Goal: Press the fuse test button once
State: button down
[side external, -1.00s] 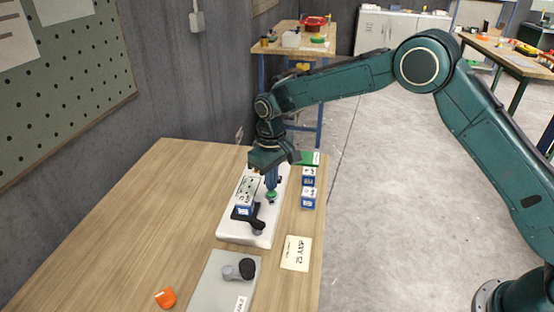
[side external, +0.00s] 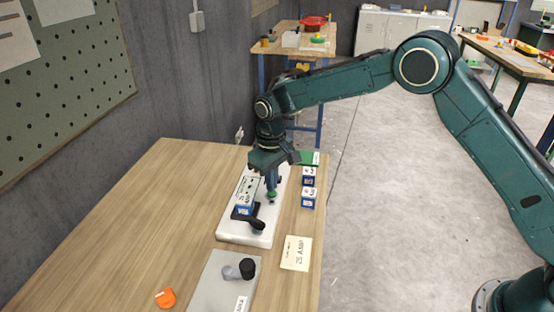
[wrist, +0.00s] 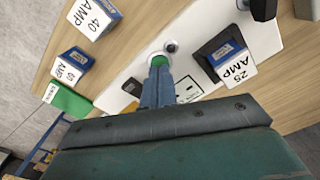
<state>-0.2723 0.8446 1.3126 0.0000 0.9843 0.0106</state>
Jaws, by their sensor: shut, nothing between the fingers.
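A white fuse panel (side external: 231,229) lies on the wooden bench. A green button (side external: 271,194) sits on it, and its green top also shows in the wrist view (wrist: 159,59). My gripper (side external: 271,188) is shut and empty, pointing down with its blue-grey fingertips (wrist: 157,66) directly over the button. The tips touch it or are very close; I cannot tell whether it is pressed in. A blue fuse block marked 25 AMP (wrist: 234,64) sits in a black holder beside the button, with a black lever (side external: 257,224) near it.
Two blue fuse blocks (side external: 309,197) stand to the right of the panel, by a green block (side external: 310,158). A card (side external: 296,254), a grey plate with a black knob (side external: 247,268) and an orange piece (side external: 166,298) lie nearer. The bench's left side is clear.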

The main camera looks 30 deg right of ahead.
jog(key=shift+f, duration=0.65)
dwell(0.3)
jog(key=shift+r, duration=3.55)
